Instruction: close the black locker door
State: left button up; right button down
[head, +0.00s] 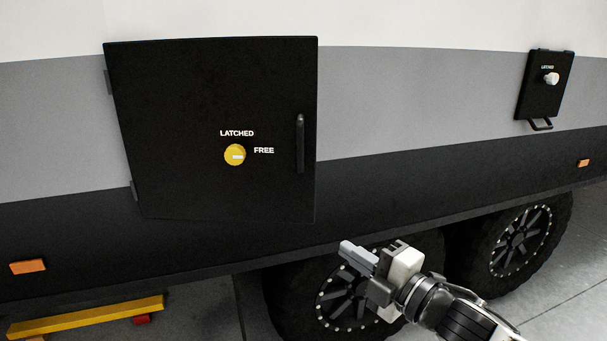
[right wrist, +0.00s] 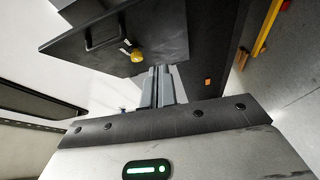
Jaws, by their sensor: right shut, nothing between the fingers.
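The black locker door (head: 210,100) is on the caravan side in the head view, with hinges on its left edge. Its lower edge runs out of line with the wall stripes, so it looks partly open, right side outward. It has a black handle (head: 300,144) near the right edge and a yellow knob (head: 234,155), whose pale mark is toward FREE. My right gripper (head: 358,254) is shut and empty, below and right of the door, apart from it. In the right wrist view, the door (right wrist: 165,35) is beyond the fingers (right wrist: 157,87). My left gripper is out of view.
A smaller black hatch (head: 541,95) with a white knob is at the far right of the wall. Two wheels (head: 520,240) are under the caravan, one behind my right gripper. A yellow bar (head: 85,317) is low at the left. Space in front of the door looks clear.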

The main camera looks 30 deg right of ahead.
notch_tip(320, 180, up, 6)
jog(key=f+n+y, duration=0.1)
jog(key=n+y, duration=0.1)
jog(key=n, duration=0.1)
pick_arm(q)
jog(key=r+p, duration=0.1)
jog(key=p, duration=0.2)
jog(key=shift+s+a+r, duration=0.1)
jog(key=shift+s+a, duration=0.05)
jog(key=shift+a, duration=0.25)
pick_arm(e)
jog(key=w+r, duration=0.2)
jog(key=w, duration=1.1)
jog(key=shift+w+r+t, duration=0.25)
jog(key=shift+t, duration=0.15)
